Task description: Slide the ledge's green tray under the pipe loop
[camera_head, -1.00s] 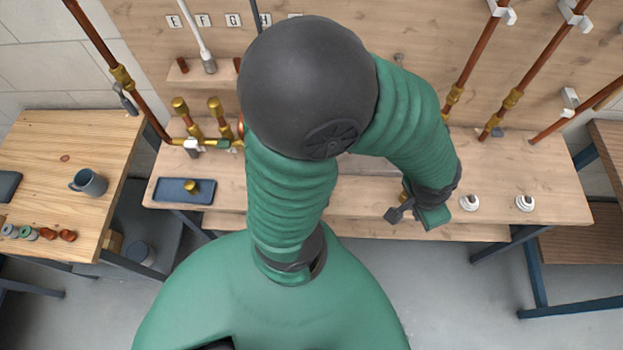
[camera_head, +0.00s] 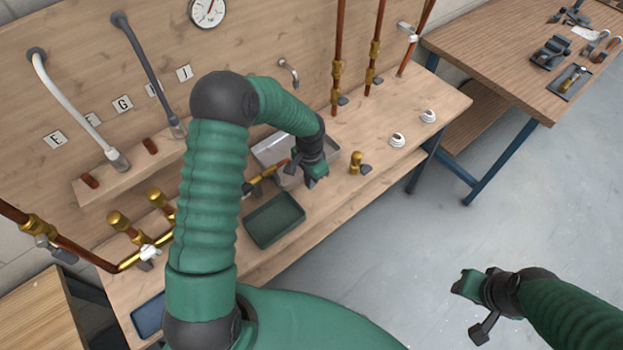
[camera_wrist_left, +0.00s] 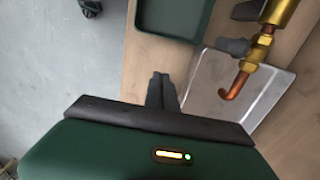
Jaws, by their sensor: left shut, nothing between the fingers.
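The green tray (camera_head: 274,220) lies near the bench's front edge in the head view, with its near part also visible at the top of the left wrist view (camera_wrist_left: 172,22). A brass pipe (camera_head: 128,262) with fittings runs along the bench behind and left of it; its middle is hidden by my left arm. A brass fitting with a bent copper end (camera_wrist_left: 240,83) hangs over a grey metal basin. My left gripper (camera_head: 318,180) is shut and empty, right of the tray and apart from it. My right gripper (camera_head: 464,286) hangs over the floor; its jaw opening is unclear.
The grey basin (camera_head: 325,163) sits behind my left gripper. A brass valve (camera_head: 356,162) and two white fittings (camera_head: 397,140) stand to the right on the bench. A blue tray (camera_head: 148,318) is at the lower left. Vertical copper pipes rise at the back.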

